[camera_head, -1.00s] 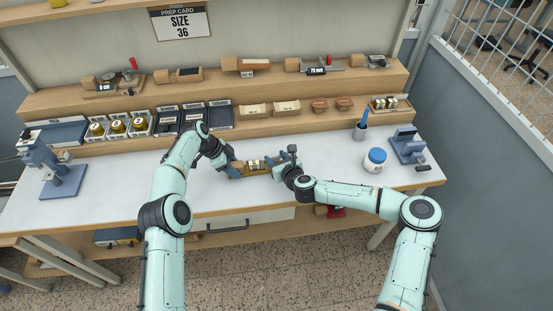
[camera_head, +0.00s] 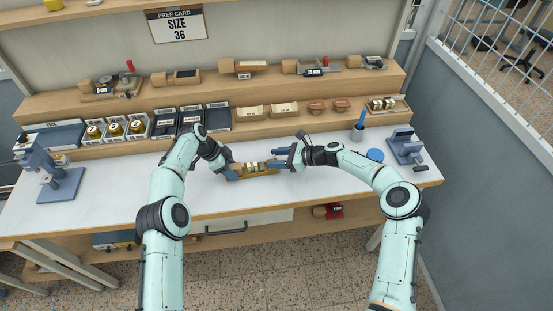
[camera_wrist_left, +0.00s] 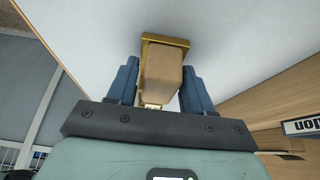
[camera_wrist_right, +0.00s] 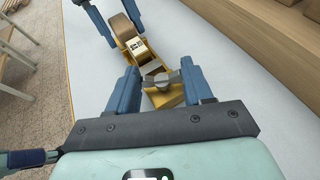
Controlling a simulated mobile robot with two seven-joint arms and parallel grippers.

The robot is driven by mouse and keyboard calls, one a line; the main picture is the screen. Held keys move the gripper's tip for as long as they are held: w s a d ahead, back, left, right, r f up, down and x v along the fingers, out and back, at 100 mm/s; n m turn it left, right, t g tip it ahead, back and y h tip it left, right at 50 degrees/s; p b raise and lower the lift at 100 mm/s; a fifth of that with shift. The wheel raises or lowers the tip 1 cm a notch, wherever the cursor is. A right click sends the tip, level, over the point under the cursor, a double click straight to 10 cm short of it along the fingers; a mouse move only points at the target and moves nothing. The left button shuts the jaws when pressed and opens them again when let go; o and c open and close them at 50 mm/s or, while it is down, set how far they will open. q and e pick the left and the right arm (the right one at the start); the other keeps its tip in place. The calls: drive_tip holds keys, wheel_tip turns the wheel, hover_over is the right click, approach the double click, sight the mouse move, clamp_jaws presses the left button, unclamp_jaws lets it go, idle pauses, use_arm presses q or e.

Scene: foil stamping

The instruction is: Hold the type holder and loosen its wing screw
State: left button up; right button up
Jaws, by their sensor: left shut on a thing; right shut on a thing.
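The type holder (camera_head: 262,174) is a long brass-coloured frame with a wooden handle, low over the middle of the white table. In the right wrist view (camera_wrist_right: 133,46) it holds pale type pieces. My left gripper (camera_head: 231,168) is shut on the wooden handle, which sits between its blue fingers in the left wrist view (camera_wrist_left: 161,82). The small grey wing screw (camera_wrist_right: 163,79) is at the near end of the holder. My right gripper (camera_wrist_right: 161,82) is shut on it, one finger on each side. Whether the holder touches the table is unclear.
A blue-lidded jar (camera_head: 375,155) stands right of the holder, partly behind my right arm. A blue press (camera_head: 406,148) is at the right end, another (camera_head: 50,170) at the left. Trays (camera_head: 217,117) and stamping tools line the shelves behind. The table's front strip is clear.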

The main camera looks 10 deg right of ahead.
drive_tip(key=shift+w+f+n+g, duration=0.1)
drive_tip(key=shift+w+n+g, duration=0.05)
drive_tip(key=shift+n+g, duration=0.9)
drive_tip(key=shift+g+y, duration=0.25)
drive_tip(key=shift+y, duration=0.15)
drive_tip(key=shift+n+g, duration=0.35)
drive_tip(key=shift+g, duration=0.15)
drive_tip(key=o, duration=1.1)
drive_tip(key=shift+c, duration=0.2)
drive_tip(key=v, duration=1.2)
